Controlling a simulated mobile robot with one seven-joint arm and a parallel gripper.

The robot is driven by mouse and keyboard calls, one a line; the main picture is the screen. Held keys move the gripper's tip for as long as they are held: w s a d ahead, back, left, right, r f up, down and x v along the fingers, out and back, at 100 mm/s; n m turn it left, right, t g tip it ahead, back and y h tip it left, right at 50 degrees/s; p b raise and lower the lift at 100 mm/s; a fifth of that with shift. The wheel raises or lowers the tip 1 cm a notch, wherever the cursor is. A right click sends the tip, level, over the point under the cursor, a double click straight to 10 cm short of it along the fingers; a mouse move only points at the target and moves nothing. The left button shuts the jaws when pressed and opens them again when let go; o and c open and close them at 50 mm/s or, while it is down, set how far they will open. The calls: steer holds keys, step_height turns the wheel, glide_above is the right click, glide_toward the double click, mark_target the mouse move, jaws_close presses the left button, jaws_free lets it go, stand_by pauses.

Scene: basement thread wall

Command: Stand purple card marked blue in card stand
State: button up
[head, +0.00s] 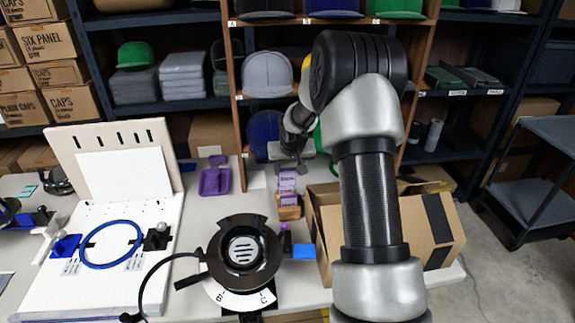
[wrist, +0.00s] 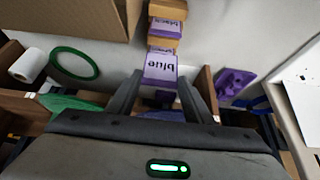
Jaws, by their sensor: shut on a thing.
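The purple card marked blue (wrist: 160,68) is between the fingertips of my gripper (wrist: 160,82) in the wrist view, its word upside down there. My gripper is shut on it. The wooden card stand (wrist: 168,10) is just beyond it, with other purple cards in its tiers. In the head view the stand (head: 290,212) is on the table, left of the cardboard box, with purple cards (head: 287,180) showing at and above it. My gripper (head: 287,163) is above the stand there, partly hidden by my arm. I cannot tell whether the held card touches the stand.
An open cardboard box (head: 405,230) stands close on the right of the stand. A purple tray (head: 215,180) lies to the left. A black round device (head: 243,250) is in front. A wooden cubby shelf with caps (head: 266,75) rises behind.

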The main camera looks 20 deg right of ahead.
mark_target(288, 183)
steer(key=shift+s+f+b, duration=0.1)
steer(key=shift+f+b, duration=1.75)
steer(key=shift+f, duration=1.1)
steer(key=shift+f+b, duration=0.7)
steer(key=shift+f, duration=0.15)
steer(key=shift+f, duration=0.15)
steer(key=shift+f+b, duration=0.25)
steer(key=shift+b, duration=0.15)
steer(key=o, duration=0.8)
steer(key=shift+r, duration=0.1)
steer(key=shift+o, duration=0.2)
steer(key=p+v, duration=0.3)
steer(key=v, duration=1.4)
steer(key=shift+r, duration=0.1)
